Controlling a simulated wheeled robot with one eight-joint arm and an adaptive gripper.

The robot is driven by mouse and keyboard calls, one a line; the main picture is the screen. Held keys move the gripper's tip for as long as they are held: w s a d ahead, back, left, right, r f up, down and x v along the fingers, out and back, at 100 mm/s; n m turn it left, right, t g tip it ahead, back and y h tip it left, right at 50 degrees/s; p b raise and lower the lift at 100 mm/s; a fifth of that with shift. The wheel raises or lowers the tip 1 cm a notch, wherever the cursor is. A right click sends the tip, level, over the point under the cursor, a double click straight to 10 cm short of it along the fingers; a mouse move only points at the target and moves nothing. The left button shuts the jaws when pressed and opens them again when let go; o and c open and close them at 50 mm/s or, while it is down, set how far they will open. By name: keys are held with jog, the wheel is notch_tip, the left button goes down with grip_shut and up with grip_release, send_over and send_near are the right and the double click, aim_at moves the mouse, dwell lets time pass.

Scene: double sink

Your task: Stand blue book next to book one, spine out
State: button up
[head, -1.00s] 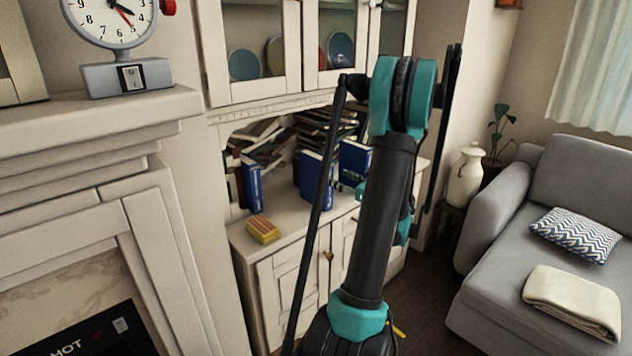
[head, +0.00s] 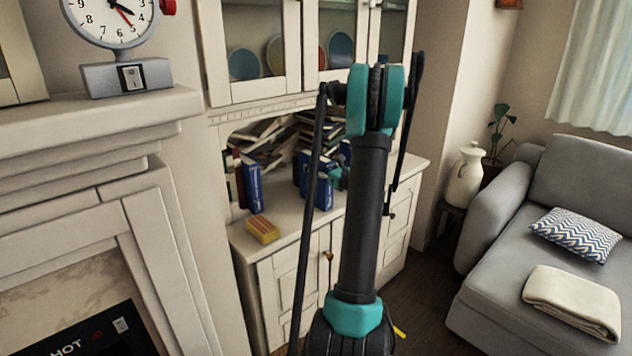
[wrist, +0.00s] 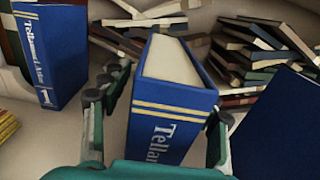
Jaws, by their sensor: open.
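Book one (wrist: 52,58) stands upright at the left in the wrist view, its spine marked "Tellamand Atlas" and a 1. It also shows on the cabinet top in the head view (head: 252,186). A second blue book (wrist: 172,110) stands in the middle of the wrist view, spine facing me, with a gap between it and book one. My gripper (wrist: 165,100) is open, with one finger on each side of this book; I cannot tell whether they touch it. A third blue book (wrist: 285,130) is at the right, partly cut off.
A heap of loose books (wrist: 255,45) lies behind in the niche.

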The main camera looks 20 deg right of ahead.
jog(key=shift+w, duration=0.2)
jog(key=shift+c, duration=0.2)
grip_shut()
